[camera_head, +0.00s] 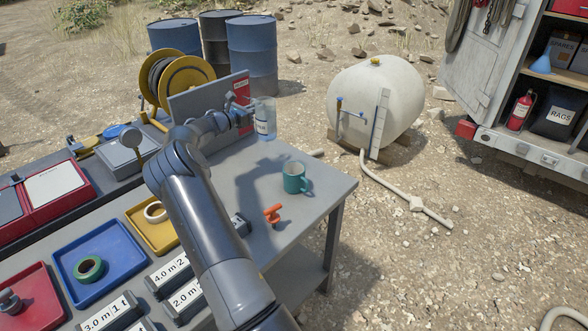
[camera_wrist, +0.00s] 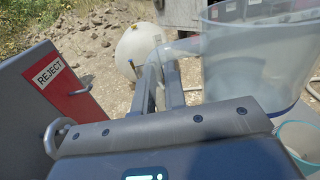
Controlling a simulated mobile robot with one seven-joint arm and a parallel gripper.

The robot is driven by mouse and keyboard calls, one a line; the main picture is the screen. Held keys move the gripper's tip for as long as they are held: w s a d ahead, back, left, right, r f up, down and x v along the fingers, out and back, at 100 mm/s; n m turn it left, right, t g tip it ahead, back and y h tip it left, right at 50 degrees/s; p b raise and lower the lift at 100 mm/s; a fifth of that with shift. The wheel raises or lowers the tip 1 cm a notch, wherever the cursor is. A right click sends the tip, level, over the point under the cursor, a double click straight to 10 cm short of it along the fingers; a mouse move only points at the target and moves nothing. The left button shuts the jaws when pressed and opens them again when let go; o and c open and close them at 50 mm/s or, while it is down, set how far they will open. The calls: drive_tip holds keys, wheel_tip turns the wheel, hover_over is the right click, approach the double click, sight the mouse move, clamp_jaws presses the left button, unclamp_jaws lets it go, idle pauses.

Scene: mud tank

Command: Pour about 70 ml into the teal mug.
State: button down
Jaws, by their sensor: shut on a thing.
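My gripper (camera_head: 243,117) is shut on the handle of a clear jug (camera_head: 265,113), raised above the far end of the bench. The jug looks about upright and carries a pale label. In the wrist view the fingers (camera_wrist: 165,80) close around the handle, and the jug (camera_wrist: 255,60) fills the upper right. I cannot tell its liquid level. The teal mug (camera_head: 294,178) stands upright on the bench, apart from the jug and nearer the camera. Its rim also shows in the wrist view (camera_wrist: 300,140), below the jug. The mug's contents cannot be made out.
An orange valve handle (camera_head: 273,214) lies near the mug on the grey bench (camera_head: 325,187). A panel with a red REJECT sign (camera_wrist: 62,85) stands beside the gripper. Blue (camera_head: 82,250) and yellow (camera_head: 145,226) trays are left of my arm. A cream tank (camera_head: 400,95) is beyond.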

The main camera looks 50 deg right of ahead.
sight(271, 129)
drive_tip(key=f, duration=0.9)
drive_tip(key=w+f, duration=0.1)
drive_tip(key=f, duration=0.4)
drive_tip(key=shift+w+d+f, duration=0.1)
drive_tip(key=shift+d+f, duration=0.05)
drive_tip(key=shift+f, duration=0.15)
drive_tip(key=shift+r, duration=0.1)
drive_tip(key=s+r+m, duration=0.2)
drive_tip(key=m, duration=0.1)
drive_tip(key=s+r+m, duration=0.2)
drive_tip(key=m, duration=0.1)
drive_tip(key=s+r+m, duration=0.2)
drive_tip(key=m, duration=0.1)
drive_tip(key=shift+s+r, duration=0.2)
drive_tip(key=shift+s, duration=0.05)
drive_tip(key=shift+s+r+m, duration=0.15)
drive_tip(key=shift+s+m, duration=0.2)
drive_tip(key=shift+m, duration=0.45)
drive_tip(key=shift+a, duration=0.2)
drive_tip(key=shift+s+r+m+p, duration=0.3)
drive_tip(key=shift+s+r+m, duration=0.3)
drive_tip(key=shift+r+m, duration=0.35)
